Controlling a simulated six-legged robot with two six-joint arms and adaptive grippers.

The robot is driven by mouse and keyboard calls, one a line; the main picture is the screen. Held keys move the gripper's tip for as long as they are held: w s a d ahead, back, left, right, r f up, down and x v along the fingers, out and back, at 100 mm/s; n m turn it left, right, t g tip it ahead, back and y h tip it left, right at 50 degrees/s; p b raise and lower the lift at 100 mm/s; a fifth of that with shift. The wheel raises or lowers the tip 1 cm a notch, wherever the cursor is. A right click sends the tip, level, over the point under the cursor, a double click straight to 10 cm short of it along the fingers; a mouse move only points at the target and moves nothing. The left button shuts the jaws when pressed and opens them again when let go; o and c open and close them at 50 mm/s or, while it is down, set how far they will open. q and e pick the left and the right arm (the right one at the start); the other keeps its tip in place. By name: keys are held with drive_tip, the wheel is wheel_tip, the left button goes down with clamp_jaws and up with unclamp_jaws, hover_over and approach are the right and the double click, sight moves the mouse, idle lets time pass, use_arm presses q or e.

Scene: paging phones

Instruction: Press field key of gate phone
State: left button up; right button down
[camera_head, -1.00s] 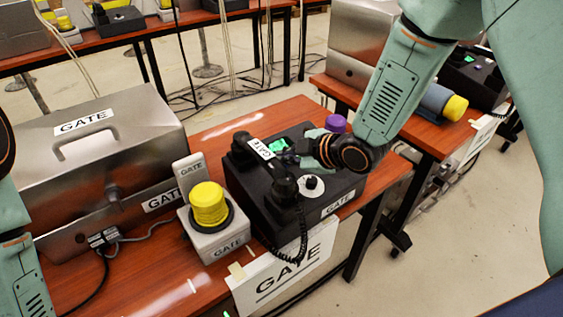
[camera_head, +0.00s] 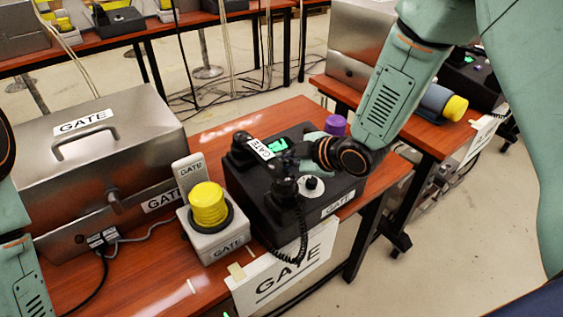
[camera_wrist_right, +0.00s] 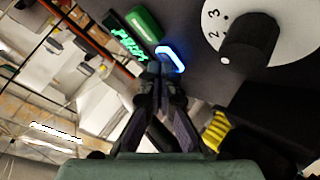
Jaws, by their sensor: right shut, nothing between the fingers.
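The gate phone is a black box (camera_head: 318,197) with a GATE label on its front, on the red-brown table in the head view. Its black handset (camera_head: 262,150) lies along the left side with a coiled cord. My right gripper (camera_head: 291,161) is shut and empty over the phone's top face, partly hidden by its wrist. In the right wrist view, the closed fingertips (camera_wrist_right: 161,72) are at the lower edge of a key with a glowing blue ring (camera_wrist_right: 171,57). I cannot tell whether they touch it. A green key (camera_wrist_right: 143,24) and a lit green display (camera_wrist_right: 124,43) are beside it.
A numbered dial knob (camera_wrist_right: 249,42) is right of the fingertips. A yellow beacon (camera_head: 208,205) on a white GATE box stands left of the phone, beside a metal GATE case (camera_head: 90,150). A purple cap (camera_head: 336,125) is behind the phone.

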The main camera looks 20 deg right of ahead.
drive_tip(key=shift+r+p, duration=0.3)
drive_tip(key=shift+r, duration=0.1)
wheel_tip(320, 180, up, 6)
drive_tip(key=s+p, duration=0.1)
drive_tip(key=p, duration=0.4)
drive_tip(key=shift+d, duration=0.2)
drive_tip(key=shift+f, duration=0.1)
